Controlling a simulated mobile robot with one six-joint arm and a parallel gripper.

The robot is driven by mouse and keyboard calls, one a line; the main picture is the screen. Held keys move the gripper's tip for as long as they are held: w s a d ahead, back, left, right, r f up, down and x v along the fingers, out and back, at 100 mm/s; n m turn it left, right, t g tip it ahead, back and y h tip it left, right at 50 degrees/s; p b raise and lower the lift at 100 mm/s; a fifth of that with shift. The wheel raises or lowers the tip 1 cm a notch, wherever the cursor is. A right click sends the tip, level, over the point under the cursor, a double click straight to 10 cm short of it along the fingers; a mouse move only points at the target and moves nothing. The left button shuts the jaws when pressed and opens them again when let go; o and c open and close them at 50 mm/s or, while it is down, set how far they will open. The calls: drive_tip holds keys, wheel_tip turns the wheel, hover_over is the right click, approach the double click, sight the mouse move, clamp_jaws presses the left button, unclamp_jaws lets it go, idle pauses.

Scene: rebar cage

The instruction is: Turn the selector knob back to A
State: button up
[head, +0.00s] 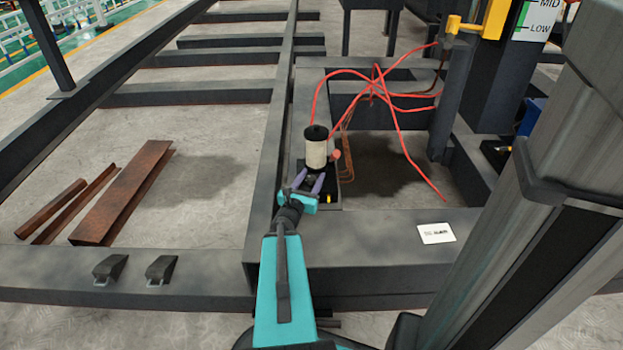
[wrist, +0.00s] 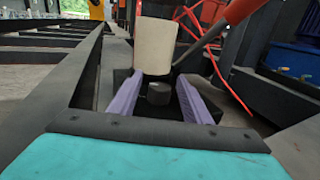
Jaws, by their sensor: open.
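The selector knob (wrist: 159,93) is a small dark knob on a black base, seen in the wrist view between the two purple fingers. My gripper (wrist: 157,88) is open, with one finger on each side of the knob. I cannot tell whether either finger touches it. In the head view my gripper (head: 307,184) is over the black base, in front of a cream cylinder (head: 316,152) with a dark top. The cylinder also shows behind the knob in the wrist view (wrist: 155,46). No letter A or pointer mark is readable, so the knob's setting cannot be told.
A dark steel beam (head: 277,130) runs close along the left. A white label (head: 436,233) lies on the front beam. Rusty steel pieces (head: 122,195) lie on the floor at left.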

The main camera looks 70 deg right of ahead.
drive_tip(key=shift+a, duration=0.1)
drive_tip(key=shift+a+r+p, duration=0.2)
drive_tip(key=shift+a+p, duration=0.9)
drive_tip(key=shift+a, duration=0.15)
drive_tip(key=a+p, duration=0.5)
drive_tip(key=p, duration=0.2)
drive_tip(key=shift+a, duration=0.4)
drive_tip(key=a+p, duration=0.3)
drive_tip(key=shift+a, duration=0.15)
drive_tip(key=shift+a+f+p, duration=0.2)
drive_tip(key=shift+a+p, duration=0.55)
drive_tip(key=shift+a, duration=0.25)
